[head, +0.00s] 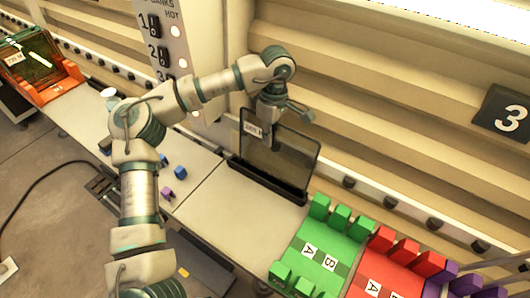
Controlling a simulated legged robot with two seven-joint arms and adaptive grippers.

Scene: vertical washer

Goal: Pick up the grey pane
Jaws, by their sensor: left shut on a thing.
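The grey pane (293,162) is a dark, see-through rectangular panel with a dark frame. It stands upright, leaning slightly, in a black base on the pale bench near the wall. A small white label shows at its upper left. My left gripper (269,138) points down at the pane's upper edge and is shut on it. The fingertips are small here and partly hidden. My right gripper is not in view.
Green (318,252) and red (385,275) slotted racks stand to the right of the pane, with purple parts beyond. Small blue (181,172) and purple (167,193) blocks lie on the bench to the left. An orange rack (57,88) stands far left.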

